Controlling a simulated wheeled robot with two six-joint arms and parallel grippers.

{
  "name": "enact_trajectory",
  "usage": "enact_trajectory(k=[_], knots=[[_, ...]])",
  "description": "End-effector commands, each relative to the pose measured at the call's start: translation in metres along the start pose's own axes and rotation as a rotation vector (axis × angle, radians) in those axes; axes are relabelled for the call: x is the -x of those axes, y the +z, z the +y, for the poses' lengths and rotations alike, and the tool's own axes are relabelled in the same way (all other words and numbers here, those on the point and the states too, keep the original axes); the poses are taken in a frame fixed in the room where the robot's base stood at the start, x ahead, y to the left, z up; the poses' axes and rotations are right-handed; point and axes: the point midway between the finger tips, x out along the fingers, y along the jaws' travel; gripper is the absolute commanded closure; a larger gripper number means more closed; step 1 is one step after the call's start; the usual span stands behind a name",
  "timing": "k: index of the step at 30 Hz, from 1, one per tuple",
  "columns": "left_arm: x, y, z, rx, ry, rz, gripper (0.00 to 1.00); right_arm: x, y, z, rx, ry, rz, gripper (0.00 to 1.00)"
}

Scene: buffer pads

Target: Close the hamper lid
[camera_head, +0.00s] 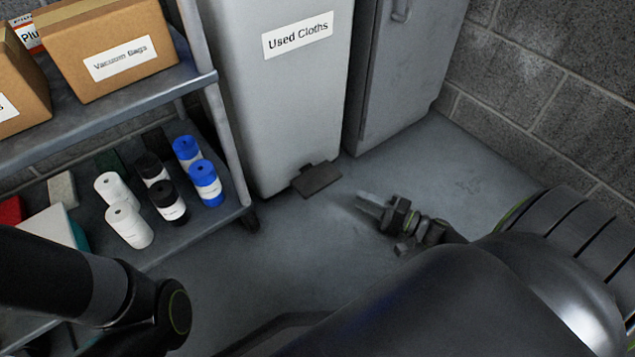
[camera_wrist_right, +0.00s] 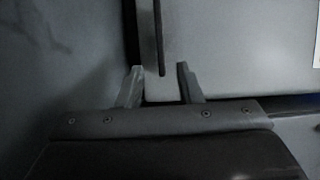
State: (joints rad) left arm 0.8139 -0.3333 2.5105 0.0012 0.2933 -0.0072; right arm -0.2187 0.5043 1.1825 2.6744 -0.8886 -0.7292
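The hamper (camera_head: 275,90) is a tall grey bin labelled "Used Cloths", upright on the floor at the top middle of the head view. Its top and lid are outside the frame. A dark pedal (camera_head: 316,179) sticks out at its base. My right gripper (camera_head: 372,203) is low over the floor, to the right of the pedal and apart from it. In the right wrist view the gripper (camera_wrist_right: 158,84) is open. A thin dark bar, apparently the pedal (camera_wrist_right: 160,38) seen edge-on, points between its fingers. The hamper's grey front (camera_wrist_right: 240,50) fills the right side there. My left gripper is out of view.
A grey cabinet (camera_head: 403,75) stands right of the hamper, by a block wall (camera_head: 545,75). A shelf rack (camera_head: 180,80) on the left holds cardboard boxes (camera_head: 105,45) and several rolls (camera_head: 130,225). The floor (camera_head: 280,265) before the hamper is mostly clear.

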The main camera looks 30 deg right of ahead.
Motion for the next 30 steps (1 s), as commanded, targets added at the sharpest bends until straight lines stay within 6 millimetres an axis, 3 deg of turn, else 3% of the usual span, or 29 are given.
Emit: enact_trajectory(k=[3,15,21,30], knots=[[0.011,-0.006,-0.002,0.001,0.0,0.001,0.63,-0.029,0.001,0.003,0.001,-0.006,-0.002,0.67],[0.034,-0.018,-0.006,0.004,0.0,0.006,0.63,-0.112,0.001,0.002,0.0,-0.005,-0.001,0.67],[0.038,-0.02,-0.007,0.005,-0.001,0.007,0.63,-0.135,0.0,0.001,-0.001,-0.002,-0.001,0.67],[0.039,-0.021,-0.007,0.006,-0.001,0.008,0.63,-0.142,0.0,0.0,-0.001,0.0,0.0,0.67]])
